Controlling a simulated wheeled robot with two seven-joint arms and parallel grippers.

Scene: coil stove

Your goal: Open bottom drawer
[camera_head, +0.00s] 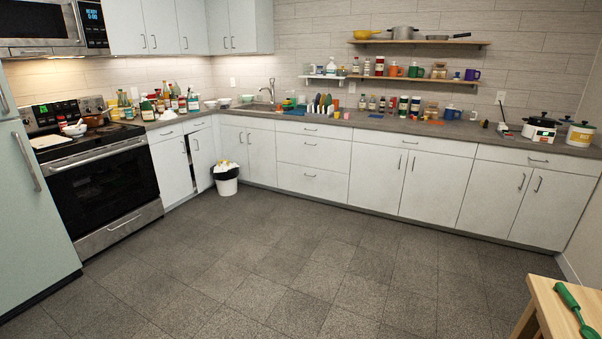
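A white drawer stack stands under the counter along the back wall. Its bottom drawer (312,185) is shut flush and has a horizontal handle (309,175). The middle drawer (310,154) and top drawer (330,132) above it are also shut. The stove (104,190) on the left has a low steel drawer (118,230) under its oven door, also shut, with a bar handle. Neither of my grippers is in view.
The grey tiled floor (250,270) is open in front of the cabinets. A white bin with a black liner (227,184) stands left of the drawers. A wooden table (560,312) with a green utensil is at lower right. A cabinet door (202,158) stands slightly ajar.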

